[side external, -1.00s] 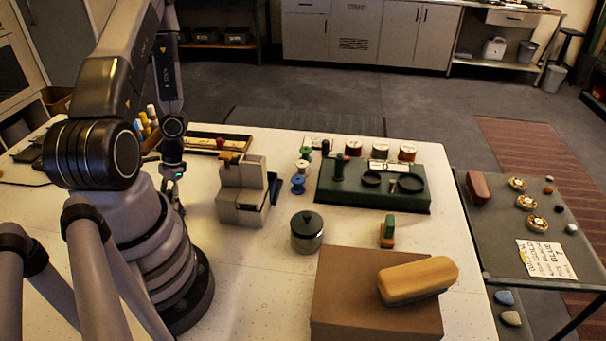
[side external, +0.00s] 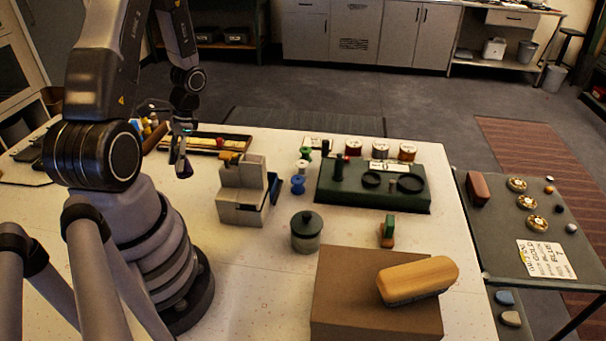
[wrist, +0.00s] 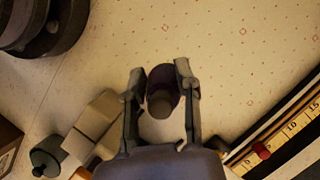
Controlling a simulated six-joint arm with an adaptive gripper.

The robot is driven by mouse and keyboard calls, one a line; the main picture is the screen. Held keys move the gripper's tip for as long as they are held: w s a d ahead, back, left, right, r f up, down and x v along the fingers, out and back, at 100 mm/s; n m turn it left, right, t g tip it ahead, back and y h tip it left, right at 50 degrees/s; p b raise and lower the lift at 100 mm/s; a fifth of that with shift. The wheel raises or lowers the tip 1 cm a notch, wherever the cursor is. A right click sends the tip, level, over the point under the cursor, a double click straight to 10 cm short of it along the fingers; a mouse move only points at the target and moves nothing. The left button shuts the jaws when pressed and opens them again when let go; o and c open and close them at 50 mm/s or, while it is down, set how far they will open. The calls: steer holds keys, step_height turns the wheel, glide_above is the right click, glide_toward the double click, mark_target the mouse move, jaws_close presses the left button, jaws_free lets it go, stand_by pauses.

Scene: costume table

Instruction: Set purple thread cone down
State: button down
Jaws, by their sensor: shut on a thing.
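My gripper (side external: 183,150) is shut on the dark purple thread cone (side external: 184,168), on the left side of the table in the side view. In the wrist view, my gripper (wrist: 160,82) has a finger on each side of the purple thread cone (wrist: 163,77), and a brownish round end of the cone faces the camera. The cone hangs below the fingers in the side view. I cannot tell whether its base touches the table (side external: 260,265).
A grey and beige block-shaped fixture (side external: 240,190) stands just right of my gripper. A ruled tray (side external: 222,142) lies behind it. A lidded metal pot (side external: 306,231), a green board (side external: 375,188) and a brown box (side external: 370,300) are further right. The wrist view shows bare tabletop ahead of the cone.

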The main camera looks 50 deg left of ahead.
steer(key=shift+w+a+f+m+y, duration=0.15)
steer(key=shift+w+a+f+m, duration=0.25)
steer(key=shift+w+f, duration=0.85)
steer(key=shift+w+a+f+m+y, duration=0.2)
steer(key=shift+w+f+m, duration=0.45)
steer(key=shift+f, duration=1.05)
steer(key=shift+w+a+f+m+y, duration=0.15)
steer(key=shift+w+a+f+m, duration=0.15)
steer(key=shift+w+f, duration=0.95)
steer(key=shift+s+f, duration=0.2)
steer(key=shift+f, duration=0.05)
steer(key=c, duration=0.8)
jaws_free()
